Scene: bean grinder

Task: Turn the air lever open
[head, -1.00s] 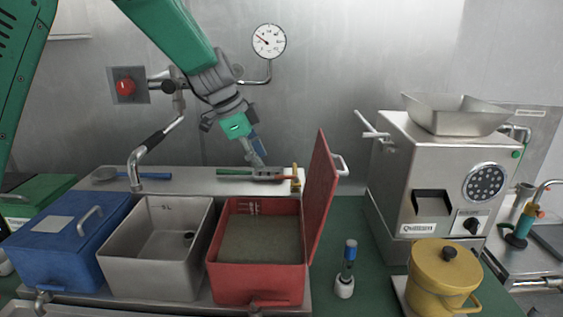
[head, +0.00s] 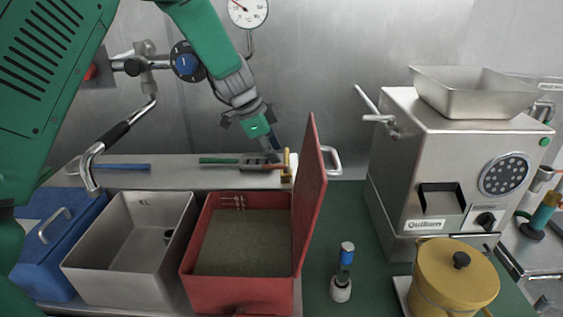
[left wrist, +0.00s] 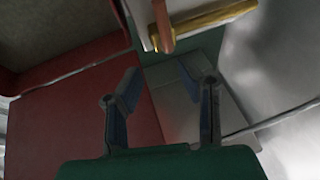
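I cannot tell for sure which part is the air lever. A brass-yellow fitting (head: 288,166) with a reddish bar stands on the back ledge, just behind the open red lid; it also shows at the top of the left wrist view as a yellow bar (left wrist: 215,18). My left gripper (head: 277,147) is above and slightly left of this fitting. In the left wrist view, its two fingers (left wrist: 159,92) are spread, with nothing held between them. Contact with the fitting is not visible. My right gripper is not in view.
The red bin (head: 240,288) has its lid (head: 310,200) upright near my left gripper. A steel bin (head: 120,275) and blue bin (head: 45,260) stand to the left.

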